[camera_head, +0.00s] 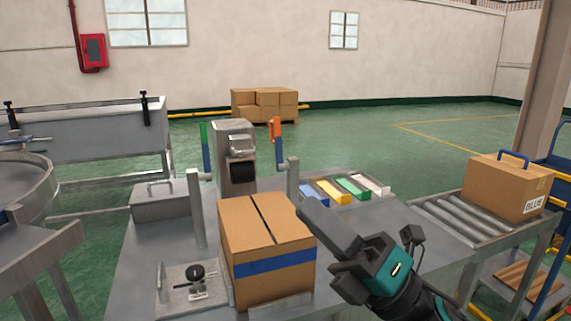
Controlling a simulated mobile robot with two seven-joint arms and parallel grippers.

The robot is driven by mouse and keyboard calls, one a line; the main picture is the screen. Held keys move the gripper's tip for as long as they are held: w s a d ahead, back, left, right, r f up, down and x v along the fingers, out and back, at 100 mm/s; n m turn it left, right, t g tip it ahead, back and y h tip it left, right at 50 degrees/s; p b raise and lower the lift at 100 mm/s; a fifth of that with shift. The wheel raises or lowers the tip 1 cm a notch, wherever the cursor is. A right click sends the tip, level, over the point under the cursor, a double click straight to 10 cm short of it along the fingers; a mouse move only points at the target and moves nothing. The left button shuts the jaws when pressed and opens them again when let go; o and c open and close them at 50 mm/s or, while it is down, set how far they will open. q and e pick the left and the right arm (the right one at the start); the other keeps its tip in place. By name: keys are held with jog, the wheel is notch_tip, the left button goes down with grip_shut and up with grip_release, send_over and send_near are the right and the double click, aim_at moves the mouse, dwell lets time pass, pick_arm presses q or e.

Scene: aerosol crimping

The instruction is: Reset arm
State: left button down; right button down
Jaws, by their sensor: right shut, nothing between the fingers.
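My right gripper (318,212) comes in from the lower right, its dark fingers pointing up and left. It is shut with nothing in it. Its fingertips show just right of the top of a cardboard box with a blue band (267,262) on the metal worktable (140,262). Whether the fingers touch the box, I cannot tell. My left gripper is not in view.
A crimping machine (235,150) with a green lever and an orange lever (277,140) stands behind the box. Colored bars (350,188) lie at the back right. A box labelled BLUE (505,188) sits on a roller conveyor (455,220). A dial panel (192,290) is front left.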

jog(key=w+d+f+m+t+h+p, duration=0.1)
jog(key=d+f+m+t+h+p, duration=0.3)
jog(key=f+m+h, duration=0.7)
jog(key=w+d+f+m+t+h+b, duration=0.1)
jog(key=d+f+m+t+h, duration=0.35)
jog(key=f+m, duration=0.7)
jog(key=s+d+f+m+g+h+p, duration=0.1)
jog(key=s+d+f+m+g+h, duration=0.1)
jog(key=s+f+m+g, duration=0.2)
jog(key=s+d+f+m+g+h, duration=0.3)
jog(key=s+f+m+g, duration=0.2)
jog(key=s+f+m, duration=0.3)
notch_tip(320, 180, down, 3)
jog(key=shift+s+r+p, duration=0.1)
jog(key=shift+s+p, duration=0.25)
jog(key=shift+s, duration=0.2)
jog(key=shift+d, duration=0.1)
